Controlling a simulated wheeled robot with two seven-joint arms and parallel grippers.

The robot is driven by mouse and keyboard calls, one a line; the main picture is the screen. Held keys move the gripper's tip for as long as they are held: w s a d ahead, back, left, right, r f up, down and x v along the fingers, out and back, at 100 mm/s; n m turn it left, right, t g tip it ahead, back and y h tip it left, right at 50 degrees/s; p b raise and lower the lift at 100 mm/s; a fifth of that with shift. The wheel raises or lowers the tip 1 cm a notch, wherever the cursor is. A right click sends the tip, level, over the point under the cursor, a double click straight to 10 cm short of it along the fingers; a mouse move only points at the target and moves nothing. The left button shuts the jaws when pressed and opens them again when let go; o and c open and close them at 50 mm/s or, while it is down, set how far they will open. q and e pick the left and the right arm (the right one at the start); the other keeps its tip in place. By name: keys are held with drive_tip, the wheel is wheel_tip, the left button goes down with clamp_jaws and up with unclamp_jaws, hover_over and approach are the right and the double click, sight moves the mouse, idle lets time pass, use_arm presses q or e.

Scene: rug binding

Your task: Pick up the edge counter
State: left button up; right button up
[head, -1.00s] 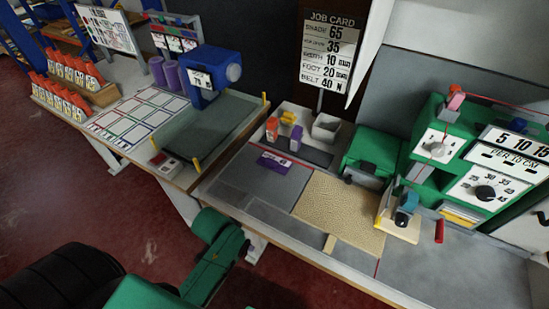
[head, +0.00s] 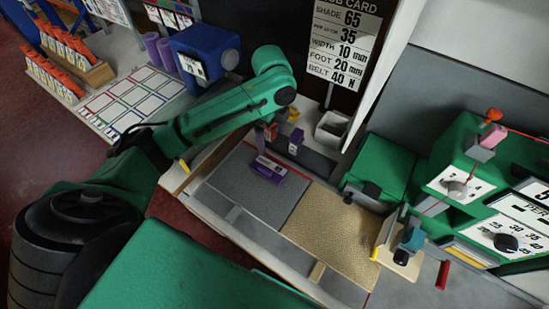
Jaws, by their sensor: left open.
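A purple device with a pale display, which looks like the edge counter (head: 268,170), lies on the grey left part of the bench near its back edge. My left arm reaches in from the left, and its wrist bends down behind this device. My left gripper (head: 262,142) is open, small in the picture and partly hidden by my own arm. It is just above and behind the purple device, with no visible hold on it. My right gripper is out of view.
Orange and yellow pieces (head: 294,114), a small purple block (head: 295,142) and a white bin (head: 331,128) stand behind. A tan rug piece (head: 335,235) lies to the right, beside a green machine (head: 380,172) and dial panel (head: 505,243). A blue machine (head: 204,55) stands left.

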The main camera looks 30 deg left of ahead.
use_arm(q)
drive_tip(key=p, duration=0.1)
approach(271, 166)
drive_tip(key=shift+s+d+f, duration=0.2)
drive_tip(key=shift+s+f, duration=0.15)
drive_tip(key=shift+s, duration=0.2)
drive_tip(key=shift+s+d+f, duration=0.15)
drive_tip(key=shift+s+f, duration=0.2)
drive_tip(key=shift+s, duration=0.2)
drive_tip(key=f, duration=0.3)
drive_tip(key=f+p, duration=0.1)
drive_tip(key=f, duration=0.1)
drive_tip(key=shift+w+f, duration=0.3)
drive_tip(key=shift+w, duration=0.1)
drive_tip(key=shift+s+f, duration=0.1)
drive_tip(key=shift+f, duration=0.25)
drive_tip(key=c, duration=1.4)
drive_tip(key=shift+o, duration=0.2)
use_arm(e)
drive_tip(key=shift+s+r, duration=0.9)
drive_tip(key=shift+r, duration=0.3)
use_arm(q)
drive_tip(key=shift+r, duration=0.1)
